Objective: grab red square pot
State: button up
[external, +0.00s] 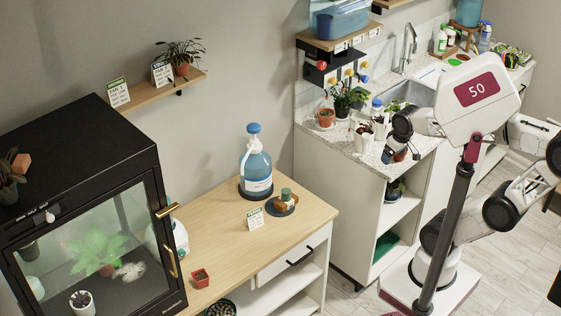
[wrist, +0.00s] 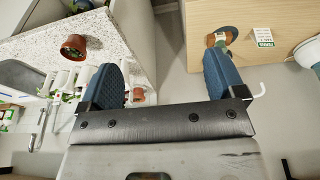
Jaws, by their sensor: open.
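A small red square pot (external: 200,278) with dark contents stands on the front left of the light wooden table (external: 222,240), just right of the black glass cabinet. It does not show in the wrist view. The fingertips are hard to make out there.
A large blue-capped bottle (external: 256,168), a small sign (external: 255,218) and a dark saucer (external: 281,208) stand on the wooden table. The glass cabinet (external: 85,150) rises left of the pot. Several potted plants crowd the granite counter (wrist: 110,38), including a round terracotta pot (wrist: 73,47).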

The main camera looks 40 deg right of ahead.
jog(key=w+a+f+m+g+y, duration=0.1)
jog(key=w+a+f+m+y, duration=0.2)
jog(key=w+a, duration=0.7)
jog(key=w+a+f+m+y, duration=0.15)
jog(key=w+a+y, duration=0.3)
jog(key=a, duration=1.05)
jog(key=w+a+f+m+g+y, duration=0.1)
jog(key=w+a+f+m+y, duration=0.2)
jog(key=w+a, duration=0.75)
jog(key=w+a+f+m+y, duration=0.1)
jog(key=a+f+m, duration=0.25)
jog(key=a, duration=0.55)
jog(key=a+f+m+y, duration=0.1)
jog(key=a+f+m, duration=0.3)
jog(key=a, duration=0.5)
jog(key=m+t, duration=0.3)
jog(key=m, duration=0.3)
send_near(201, 279)
jog(key=shift+w+a+f+y, duration=0.2)
jog(key=shift+w+a+f, duration=0.05)
jog(key=shift+w+f, duration=0.3)
jog(key=shift+w+a+f+y, duration=0.15)
jog(key=shift+w+a+f, duration=0.05)
jog(key=shift+w+f, duration=0.3)
jog(key=shift+f, duration=0.1)
jog(key=shift+x, duration=1.25)
